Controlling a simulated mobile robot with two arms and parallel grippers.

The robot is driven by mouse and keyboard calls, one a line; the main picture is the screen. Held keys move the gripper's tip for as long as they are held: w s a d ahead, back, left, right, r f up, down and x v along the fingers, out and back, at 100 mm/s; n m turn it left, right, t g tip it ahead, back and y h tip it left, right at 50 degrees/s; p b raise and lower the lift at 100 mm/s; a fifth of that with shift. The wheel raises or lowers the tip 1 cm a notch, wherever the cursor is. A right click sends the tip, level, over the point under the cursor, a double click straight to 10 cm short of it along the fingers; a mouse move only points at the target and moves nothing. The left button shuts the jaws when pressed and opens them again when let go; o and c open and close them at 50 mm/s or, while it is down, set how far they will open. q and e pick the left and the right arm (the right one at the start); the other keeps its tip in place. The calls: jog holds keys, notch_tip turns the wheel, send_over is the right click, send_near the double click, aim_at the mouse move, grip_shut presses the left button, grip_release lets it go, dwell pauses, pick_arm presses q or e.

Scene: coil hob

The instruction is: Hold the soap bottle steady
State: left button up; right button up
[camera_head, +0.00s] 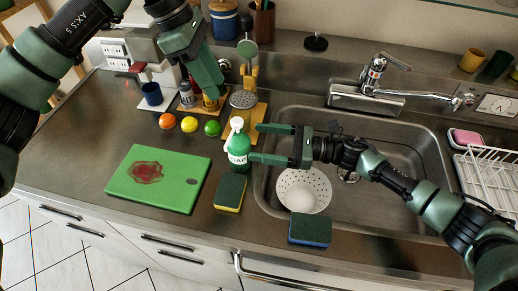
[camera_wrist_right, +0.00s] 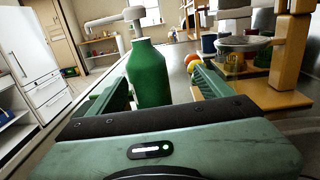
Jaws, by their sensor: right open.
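The soap bottle (camera_head: 238,152) is green with a white pump top and a white label. It stands upright on the counter just left of the sink. My right gripper (camera_head: 257,143) is open, with its fingers pointing left at the bottle. In the right wrist view the green bottle (camera_wrist_right: 149,76) shows between the two spread fingers (camera_wrist_right: 160,82), with a gap on the right side; I cannot tell whether either finger touches it. My left gripper (camera_head: 208,88) hangs over the back of the counter, apart from the bottle; its finger opening is not clear.
A green cutting board (camera_head: 160,178) with a red stain lies left of the bottle. A sponge (camera_head: 230,192) lies in front of it, another (camera_head: 310,229) at the sink's front edge. A colander (camera_head: 303,187) sits in the sink (camera_head: 405,205).

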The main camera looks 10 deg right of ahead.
aim_at(230, 148)
jog(key=shift+s+a+f+g, duration=0.3)
jog(key=shift+s+a+f, duration=0.4)
jog(key=shift+a, duration=0.05)
jog(key=x, duration=0.7)
jog(key=shift+a, duration=0.25)
jog(key=c, duration=1.7)
jog(key=shift+c, duration=0.2)
